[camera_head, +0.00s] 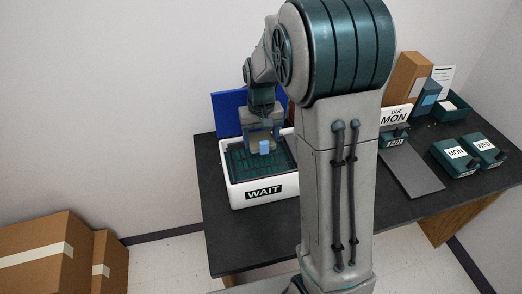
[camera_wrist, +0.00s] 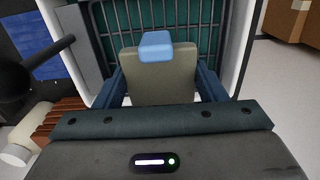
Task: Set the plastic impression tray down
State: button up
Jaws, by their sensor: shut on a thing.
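The plastic impression tray (camera_head: 264,147) shows as a small light blue piece at the end of my gripper (camera_head: 263,141). In the wrist view its blue end (camera_wrist: 156,46) sticks out beyond a grey-beige block between the two blue fingers of my gripper (camera_wrist: 160,80). My gripper is shut on it. It is over the white bin marked WAIT (camera_head: 232,196), which has a dark green ribbed rack (camera_head: 240,165) inside. The rack also shows beyond the tray in the wrist view (camera_wrist: 112,22). I cannot tell whether the tray touches the rack.
The bin stands on a dark table (camera_head: 235,245) before a blue panel (camera_head: 227,108). My arm hides the table's middle. At the right are green boxes marked MON (camera_head: 455,158) and WED (camera_head: 486,151), a DUE MON sign (camera_head: 396,115) and a grey strip (camera_head: 411,170). Cardboard boxes (camera_head: 40,258) stand lower left.

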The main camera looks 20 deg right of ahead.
aim_at(261, 159)
jog(key=shift+f, duration=2.9)
jog(key=shift+f, duration=0.15)
jog(key=o, duration=1)
